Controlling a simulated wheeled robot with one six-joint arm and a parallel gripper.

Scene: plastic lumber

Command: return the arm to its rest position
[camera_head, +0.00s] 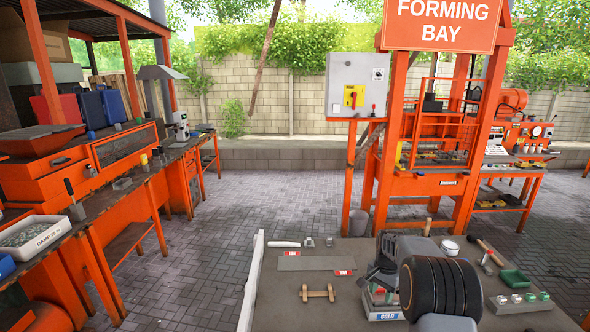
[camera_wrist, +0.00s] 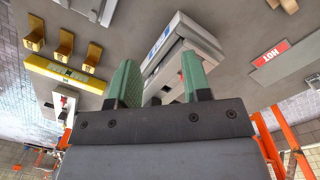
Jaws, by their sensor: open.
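My gripper (camera_wrist: 160,84) is open in the wrist view, its two green fingertips spread apart with nothing held between them. Beyond the fingertips is a pale stand with a blue label (camera_wrist: 186,42). The stand also shows in the head view, with a label reading COLD (camera_head: 386,316), at the front of the table. My arm (camera_head: 440,285) is bent low over the table, right of the stand. It hides part of the stand and the tabletop behind it. My fingertips cannot be made out clearly in the head view.
The orange press frame (camera_head: 386,150) stands behind. A workbench (camera_head: 110,190) runs along the left. Open paving lies between.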

